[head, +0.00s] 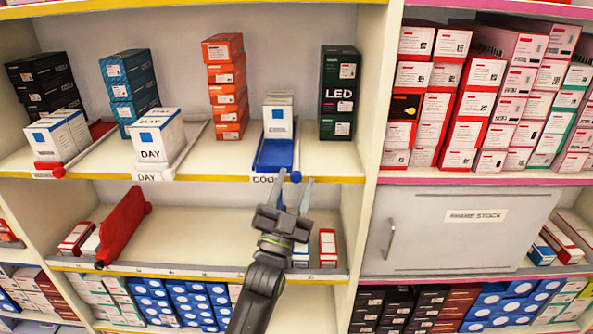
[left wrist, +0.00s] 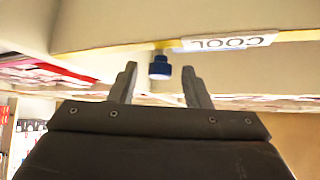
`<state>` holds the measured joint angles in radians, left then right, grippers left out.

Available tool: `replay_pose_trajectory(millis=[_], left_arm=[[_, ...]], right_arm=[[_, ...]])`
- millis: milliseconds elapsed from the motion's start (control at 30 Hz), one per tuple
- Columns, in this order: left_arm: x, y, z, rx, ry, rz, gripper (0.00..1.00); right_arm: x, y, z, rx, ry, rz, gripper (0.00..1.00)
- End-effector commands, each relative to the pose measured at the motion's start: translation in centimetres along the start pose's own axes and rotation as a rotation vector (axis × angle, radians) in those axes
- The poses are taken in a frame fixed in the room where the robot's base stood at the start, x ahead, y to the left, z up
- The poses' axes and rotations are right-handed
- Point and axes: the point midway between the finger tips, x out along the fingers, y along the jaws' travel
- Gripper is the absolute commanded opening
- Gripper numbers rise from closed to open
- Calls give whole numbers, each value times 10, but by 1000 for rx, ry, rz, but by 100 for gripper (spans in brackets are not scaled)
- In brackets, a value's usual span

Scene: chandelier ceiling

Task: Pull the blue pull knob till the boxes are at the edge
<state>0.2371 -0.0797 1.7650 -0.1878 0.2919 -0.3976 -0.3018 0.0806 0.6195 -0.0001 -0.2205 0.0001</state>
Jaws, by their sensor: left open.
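The blue pull knob (head: 296,176) sits at the front edge of the upper shelf. In the left wrist view the knob (left wrist: 160,68) hangs near the "COOL" label (left wrist: 226,43), in the gap between my fingertips as seen from there. A blue tray (head: 275,158) lies beside the knob, with a short stack of white boxes (head: 278,118) standing toward its back, behind the shelf edge. My left gripper (head: 293,187) is open and empty, with its fingers pointing up around the knob's position; I cannot tell whether they touch it. My right gripper is not in view.
Black and green LED boxes (head: 340,95) stand right of the tray, and orange boxes (head: 226,88) to its left. White DAY boxes (head: 158,137) stand farther left. A red divider (head: 124,226) leans on the lower shelf. A grey panel (head: 455,230) closes the right bay.

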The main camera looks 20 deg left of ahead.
Motion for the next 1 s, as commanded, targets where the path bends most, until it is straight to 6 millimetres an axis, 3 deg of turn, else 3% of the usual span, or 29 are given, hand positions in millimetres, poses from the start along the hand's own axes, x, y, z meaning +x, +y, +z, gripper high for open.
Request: replay_pose_trajectory(millis=[200, 533, 867, 1000], left_arm=[[20, 0, 0, 1, -1, 1, 44], [22, 0, 0, 0, -1, 1, 42], [21, 0, 0, 0, -1, 0, 0], [21, 0, 0, 0, -1, 0, 0]], right_arm=[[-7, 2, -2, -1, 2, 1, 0], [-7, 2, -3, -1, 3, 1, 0], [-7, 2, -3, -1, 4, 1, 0], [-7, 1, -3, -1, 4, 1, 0]])
